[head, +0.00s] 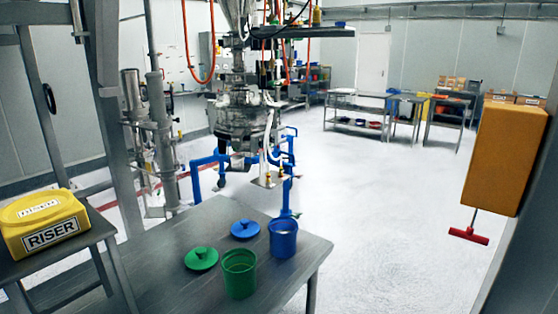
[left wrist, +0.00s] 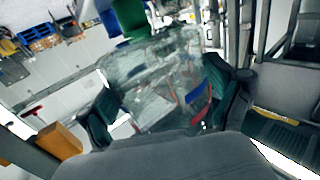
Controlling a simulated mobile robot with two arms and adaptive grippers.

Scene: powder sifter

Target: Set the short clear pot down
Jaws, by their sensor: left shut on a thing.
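The short clear pot (left wrist: 160,75) fills the middle of the left wrist view and is see-through. My left gripper (left wrist: 165,105) is shut on it, with one dark finger on each side of its wall. The view is tilted, so I cannot tell how upright the pot is or how far it is from a surface. Neither the clear pot nor either gripper shows in the head view. My right gripper is in no view.
A grey table (head: 170,275) carries a green pot (head: 239,275), a blue pot (head: 283,240), a green lid (head: 201,259) and a blue lid (head: 245,229). Its left part is bare. A yellow riser box (head: 45,222) sits on a side table. The sifter (head: 240,115) stands behind.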

